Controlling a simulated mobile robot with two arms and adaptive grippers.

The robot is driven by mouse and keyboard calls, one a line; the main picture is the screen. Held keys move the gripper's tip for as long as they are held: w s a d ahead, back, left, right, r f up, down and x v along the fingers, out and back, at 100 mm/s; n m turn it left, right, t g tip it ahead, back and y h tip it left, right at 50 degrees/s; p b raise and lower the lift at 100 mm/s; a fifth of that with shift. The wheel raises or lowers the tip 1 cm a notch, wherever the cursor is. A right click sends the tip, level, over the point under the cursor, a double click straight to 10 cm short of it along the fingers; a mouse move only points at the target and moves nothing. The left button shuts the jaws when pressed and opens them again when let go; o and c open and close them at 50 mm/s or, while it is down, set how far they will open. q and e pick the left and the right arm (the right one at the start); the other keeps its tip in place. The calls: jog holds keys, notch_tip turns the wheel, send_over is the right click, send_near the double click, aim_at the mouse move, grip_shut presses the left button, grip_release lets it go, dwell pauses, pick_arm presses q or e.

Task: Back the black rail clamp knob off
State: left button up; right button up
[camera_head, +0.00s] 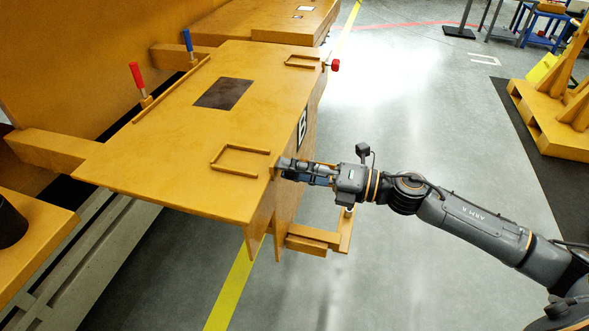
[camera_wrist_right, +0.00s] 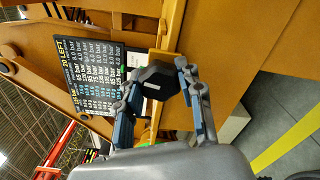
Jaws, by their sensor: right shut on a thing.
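The black rail clamp knob (camera_wrist_right: 155,82) shows in the right wrist view, with a small white mark on its face. It sits against an orange-yellow bracket (camera_wrist_right: 162,58). My right gripper (camera_wrist_right: 160,84) has its fingers on either side of the knob and is shut on it. In the head view my right gripper (camera_head: 280,169) is at the right edge of the orange carrier table (camera_head: 190,130); the knob is hidden there by the fingers. My left gripper is not in view.
A red knob (camera_head: 335,65) is at the table's far right corner. Red (camera_head: 137,76) and blue (camera_head: 188,41) handles stand along its left side. A black chart board (camera_wrist_right: 88,75) shows in the wrist view. Open grey floor (camera_head: 400,130) lies to the right.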

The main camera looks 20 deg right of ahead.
jog(key=o, duration=1.2)
jog(key=shift+v, duration=6.05)
jog(key=shift+f, duration=0.1)
